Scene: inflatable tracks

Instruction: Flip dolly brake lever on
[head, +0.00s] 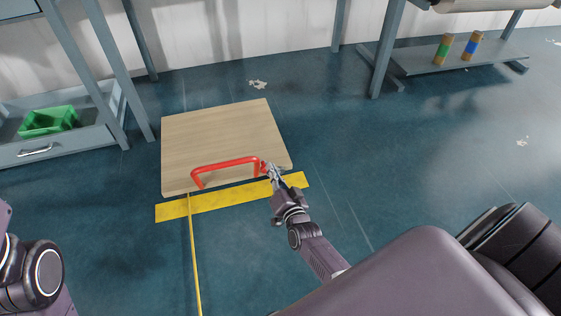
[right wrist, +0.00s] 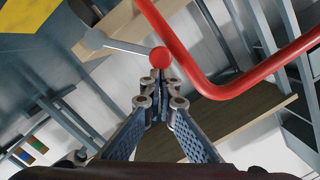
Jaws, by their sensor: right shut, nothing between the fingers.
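The dolly (head: 220,135) is a flat wooden platform on the floor, with a red tube handle (head: 226,163) along its near edge. In the right wrist view the handle (right wrist: 187,62) curves close by on the right. The brake lever is a grey bar (right wrist: 125,46) ending in a red ball knob (right wrist: 160,57). My right gripper (head: 270,172) is at the dolly's near right corner, by the handle's right end. In the right wrist view its fingers (right wrist: 160,84) are shut and empty, with the tips right at the knob; I cannot tell whether they touch. My left gripper is out of view.
A yellow floor strip (head: 230,198) runs along the dolly's near edge. A shelf unit with a green bin (head: 48,121) stands at the left. A rack with small spools (head: 471,45) stands at the back right. The floor right of the dolly is clear.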

